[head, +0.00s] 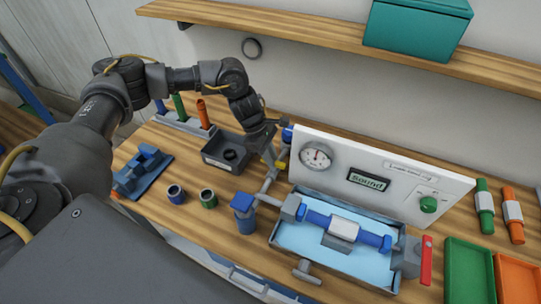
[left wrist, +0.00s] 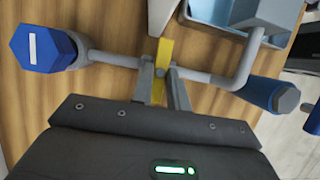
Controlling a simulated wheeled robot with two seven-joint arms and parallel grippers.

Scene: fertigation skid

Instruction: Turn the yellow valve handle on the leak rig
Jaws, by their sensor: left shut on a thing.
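The leak rig has a white panel (head: 385,176) and grey pipework (head: 266,186). The yellow valve handle (head: 281,165) shows as a small yellow piece at the pipe, left of the panel. In the left wrist view the yellow handle (left wrist: 163,52) stands across the grey pipe. My left gripper (head: 274,156) is at the handle; in the left wrist view its two fingers (left wrist: 161,82) are closed on it, one on each side. The handle's lower part is partly hidden between the fingers. My right gripper is not in view.
A light-blue tray (head: 281,238) holds a blue and grey pipe piece (head: 343,229). A blue-capped fitting (head: 243,204) stands left of it. A dark bin (head: 213,163) and two small rings sit near my left arm. A red lever (head: 426,262) is at right. A shelf runs above.

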